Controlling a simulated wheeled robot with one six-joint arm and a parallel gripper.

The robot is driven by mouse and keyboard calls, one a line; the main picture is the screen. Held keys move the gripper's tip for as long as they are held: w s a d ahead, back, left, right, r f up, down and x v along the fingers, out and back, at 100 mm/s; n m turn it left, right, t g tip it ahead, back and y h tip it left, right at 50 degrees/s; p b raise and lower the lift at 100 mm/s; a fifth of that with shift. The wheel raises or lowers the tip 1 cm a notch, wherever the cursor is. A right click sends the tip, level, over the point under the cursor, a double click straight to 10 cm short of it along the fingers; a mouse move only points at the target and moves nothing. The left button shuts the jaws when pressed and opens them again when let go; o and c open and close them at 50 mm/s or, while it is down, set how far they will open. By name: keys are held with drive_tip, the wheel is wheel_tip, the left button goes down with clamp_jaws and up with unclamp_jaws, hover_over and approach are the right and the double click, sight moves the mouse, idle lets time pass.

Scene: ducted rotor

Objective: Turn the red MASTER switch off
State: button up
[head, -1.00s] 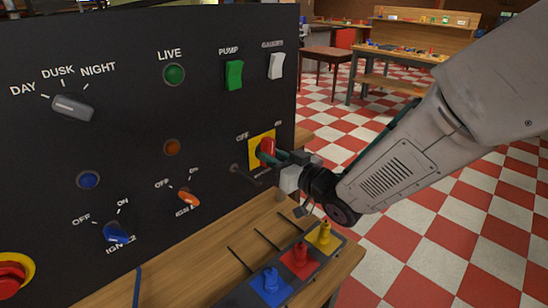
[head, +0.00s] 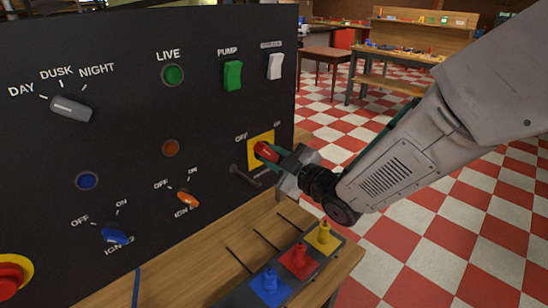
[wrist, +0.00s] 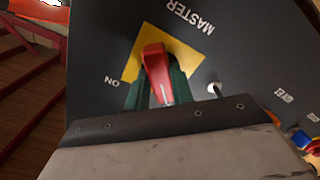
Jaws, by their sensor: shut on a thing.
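The red MASTER switch (head: 264,150) sits on a yellow plate (head: 262,138) at the right edge of the black panel, with OFF at its upper left and ON at its upper right. In the head view its handle slants to the upper left, towards OFF. In the wrist view the red handle (wrist: 155,65) stands between my green fingers, with MASTER and ON readable and OFF not seen. My gripper (head: 278,156) is shut on the handle, with its jaws rolled over. The fingers hide part of the handle and plate.
The black panel (head: 130,140) also carries a green PUMP switch (head: 232,75), an orange knob (head: 182,197) and a blue knob (head: 115,235). A small dark lever (head: 240,172) is just below the yellow plate. A tray with blue, red and yellow pieces (head: 299,260) is below my gripper.

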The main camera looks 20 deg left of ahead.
drive_tip(key=shift+n, duration=0.5)
drive_tip(key=o, duration=1)
drive_tip(key=v, duration=0.7)
drive_tip(key=shift+s+d, duration=0.2)
drive_tip(key=shift+d, duration=0.2)
